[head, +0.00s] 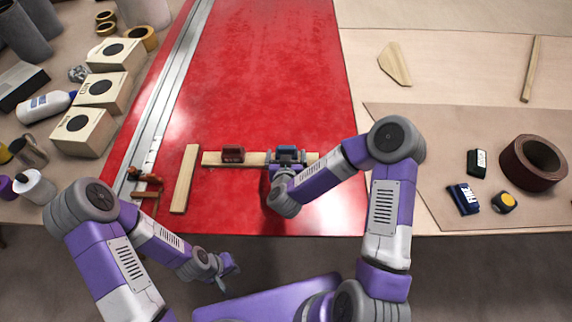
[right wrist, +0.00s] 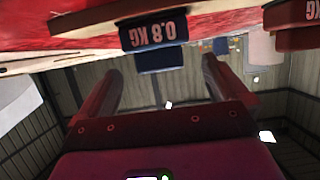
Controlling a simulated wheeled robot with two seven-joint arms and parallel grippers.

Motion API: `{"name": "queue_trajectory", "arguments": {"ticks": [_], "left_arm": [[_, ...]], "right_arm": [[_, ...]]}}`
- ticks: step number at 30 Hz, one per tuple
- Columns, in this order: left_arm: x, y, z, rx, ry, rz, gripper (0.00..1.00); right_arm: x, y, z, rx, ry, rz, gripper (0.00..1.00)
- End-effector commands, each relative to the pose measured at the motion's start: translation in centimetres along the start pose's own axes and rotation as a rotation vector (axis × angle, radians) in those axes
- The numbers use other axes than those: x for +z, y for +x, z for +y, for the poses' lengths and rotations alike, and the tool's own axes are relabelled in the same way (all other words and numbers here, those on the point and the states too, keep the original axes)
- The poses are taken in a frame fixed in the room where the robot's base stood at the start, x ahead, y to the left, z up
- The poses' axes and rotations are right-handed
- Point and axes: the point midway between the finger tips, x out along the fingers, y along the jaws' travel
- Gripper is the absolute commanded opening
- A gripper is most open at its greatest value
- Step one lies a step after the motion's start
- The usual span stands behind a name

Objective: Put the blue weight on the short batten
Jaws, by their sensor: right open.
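The blue weight (head: 287,149) stands on the right part of the long batten (head: 262,159), which lies crosswise on the red sheet. In the right wrist view the blue weight (right wrist: 155,32), marked 0.8 KG, is ahead of the fingers with a gap between. My right gripper (head: 286,160) is open and empty, close on the near side of the weight. The short batten (head: 185,178) lies lengthwise to the left, with nothing on it. My left gripper (head: 230,272) is open and empty, low before the red sheet's front edge.
A dark red weight (head: 233,153) stands on the long batten, left of the blue one. A red-brown clamp-like tool (head: 146,186) and a metal rail (head: 166,95) lie left of the short batten. The red sheet's back is clear.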

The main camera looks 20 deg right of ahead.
Motion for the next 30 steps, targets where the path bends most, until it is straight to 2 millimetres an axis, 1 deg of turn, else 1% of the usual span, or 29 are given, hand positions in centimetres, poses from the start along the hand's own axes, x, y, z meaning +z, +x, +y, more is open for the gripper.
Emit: {"name": "queue_trajectory", "arguments": {"ticks": [1, 6, 9, 12, 16, 30], "left_arm": [[0.0, -0.4, 0.1, 0.000, 0.000, 0.000, 0.00], [0.0, -0.9, 0.3, 0.000, 0.000, 0.000, 0.00], [0.1, -1.1, 0.4, 0.000, 0.000, 0.000, 0.00], [0.1, -1.2, 0.4, 0.000, 0.000, 0.000, 0.00], [0.1, -1.2, 0.4, 0.000, 0.000, 0.000, 0.00], [0.1, -1.2, 0.4, 0.000, 0.000, 0.000, 0.00]], "right_arm": [[-0.2, -1.3, -0.1, -0.004, -0.004, 0.000, 1.00], [-0.1, -4.8, -0.1, -0.003, -0.004, 0.000, 1.00], [-0.1, -6.2, -0.1, -0.002, -0.001, 0.000, 1.00], [-0.1, -7.1, -0.1, -0.002, 0.000, 0.001, 1.00], [0.0, -7.6, 0.1, 0.001, 0.001, 0.001, 1.00], [0.0, -7.6, 0.0, 0.001, 0.001, 0.001, 1.00]]}}
